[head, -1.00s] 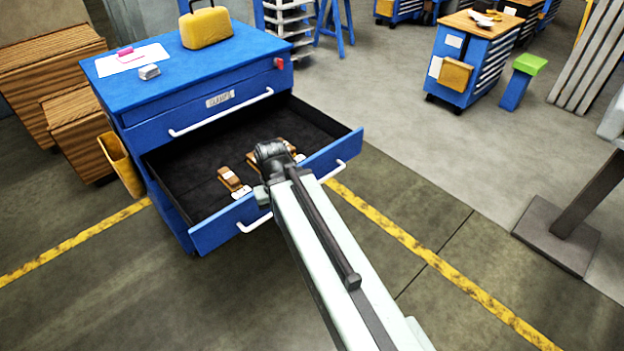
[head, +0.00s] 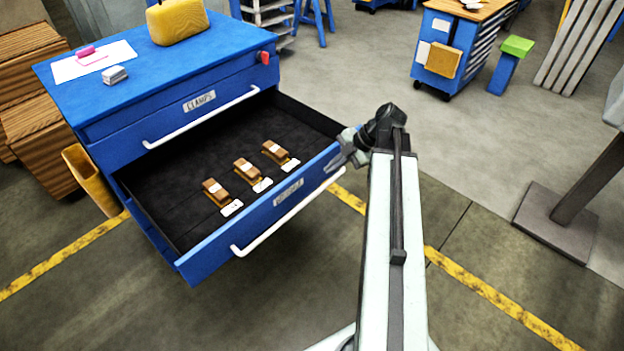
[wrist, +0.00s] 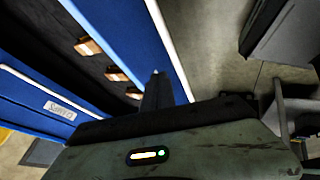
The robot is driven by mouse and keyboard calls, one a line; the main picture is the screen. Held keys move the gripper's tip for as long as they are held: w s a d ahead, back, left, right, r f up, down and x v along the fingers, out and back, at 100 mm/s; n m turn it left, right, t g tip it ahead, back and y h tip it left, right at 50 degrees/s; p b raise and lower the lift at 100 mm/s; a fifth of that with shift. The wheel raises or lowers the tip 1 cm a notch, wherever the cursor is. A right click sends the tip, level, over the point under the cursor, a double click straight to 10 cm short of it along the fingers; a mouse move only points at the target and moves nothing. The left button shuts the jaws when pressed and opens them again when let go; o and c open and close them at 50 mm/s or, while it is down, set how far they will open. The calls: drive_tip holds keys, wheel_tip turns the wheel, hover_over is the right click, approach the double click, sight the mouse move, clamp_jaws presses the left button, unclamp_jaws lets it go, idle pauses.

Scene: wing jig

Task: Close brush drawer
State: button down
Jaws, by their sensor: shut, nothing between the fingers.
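The brush drawer (head: 287,203) is the lower drawer of a blue cabinet and stands pulled out. Its front has a white bar handle (head: 240,250) and a label too blurred to read. Inside lie three wooden brushes (head: 245,170) with white tags on a black lining. My gripper (head: 345,155) is at the right end of the drawer front, close to the handle's right end; I cannot tell if it touches. Its fingers are shut and empty. In the wrist view the dark fingers (wrist: 156,92) point toward the blue drawer front (wrist: 125,35), beside the handle (wrist: 165,40).
The upper drawer, labelled CLAMPS (head: 200,101), is shut above. A yellow case (head: 178,20) and a paper sheet sit on the cabinet top (head: 150,95). A yellow bin (head: 92,180) is at the cabinet's left.

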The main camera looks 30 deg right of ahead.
drive_tip(key=b, duration=0.7)
approach(303, 191)
drive_tip(key=x, duration=0.3)
drive_tip(key=shift+d+f, duration=0.15)
drive_tip(key=shift+f, duration=0.25)
drive_tip(key=shift+w+a+f+b, duration=0.25)
drive_tip(key=shift+a+f+b, duration=0.2)
drive_tip(key=shift+b, duration=0.1)
drive_tip(key=shift+r, duration=0.1)
